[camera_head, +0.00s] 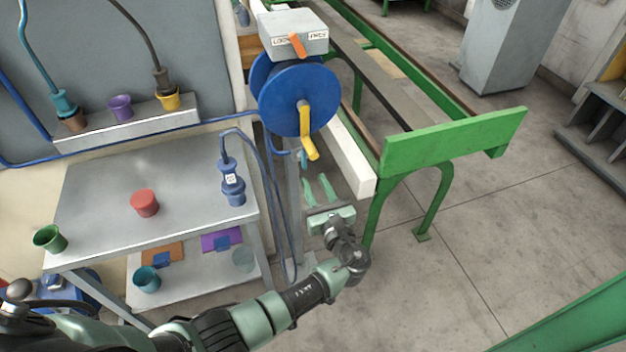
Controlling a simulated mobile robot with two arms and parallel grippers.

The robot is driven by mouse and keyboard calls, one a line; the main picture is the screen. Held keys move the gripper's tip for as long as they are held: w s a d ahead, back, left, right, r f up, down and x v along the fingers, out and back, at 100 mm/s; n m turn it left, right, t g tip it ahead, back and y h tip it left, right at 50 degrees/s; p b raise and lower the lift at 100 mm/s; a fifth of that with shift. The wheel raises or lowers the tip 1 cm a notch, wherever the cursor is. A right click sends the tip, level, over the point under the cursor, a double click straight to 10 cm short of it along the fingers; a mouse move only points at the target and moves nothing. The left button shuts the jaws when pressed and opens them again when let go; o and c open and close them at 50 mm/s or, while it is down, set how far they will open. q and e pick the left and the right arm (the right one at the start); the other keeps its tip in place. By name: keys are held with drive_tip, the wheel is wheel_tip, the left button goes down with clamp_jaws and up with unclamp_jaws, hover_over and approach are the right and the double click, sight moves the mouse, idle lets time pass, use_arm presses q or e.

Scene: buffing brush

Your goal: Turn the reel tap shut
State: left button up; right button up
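The blue hose reel (290,92) stands at upper centre with a yellow crank handle (308,132) on its face. Above it is a grey box (292,24) with an orange lever (297,45) between two small labels; the left one seems to read LOCK. A small teal piece (303,158) sits just below the reel by the hose; I cannot tell which part is the reel tap. My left gripper (319,188) is open and empty, below the yellow crank and apart from it, fingers pointing up the picture. My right gripper is out of view.
A green-framed bench (450,140) stands right of the reel. The floor at right is mostly clear.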

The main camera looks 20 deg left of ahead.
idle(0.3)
use_arm(q)
drive_tip(key=s+a+f+n+g+h, duration=0.25)
drive_tip(key=s+f, duration=0.35)
drive_tip(key=f, duration=0.5)
drive_tip(key=s+a+f+n+g+h, duration=0.1)
drive_tip(key=s+f+n+g, duration=0.2)
drive_tip(key=s+f, duration=0.5)
drive_tip(key=s+a+f+n+g+h, duration=0.2)
drive_tip(key=s+f+n+g, duration=0.15)
drive_tip(key=f, duration=0.95)
drive_tip(key=s+a+f+n+g+h, duration=0.1)
drive_tip(key=s+f+n, duration=0.3)
drive_tip(key=s, duration=0.7)
drive_tip(key=s+a+f+n+g+h, duration=0.1)
drive_tip(key=s+f+n+g+h, duration=0.1)
drive_tip(key=s+f+n, duration=0.3)
drive_tip(key=s+a+f+n+g+h, duration=0.1)
drive_tip(key=s+f+n, duration=0.4)
drive_tip(key=s, duration=1.4)
drive_tip(key=n+g, duration=0.1)
drive_tip(key=n, duration=0.3)
drive_tip(key=shift+a+f, duration=0.15)
drive_tip(key=shift+a, duration=0.15)
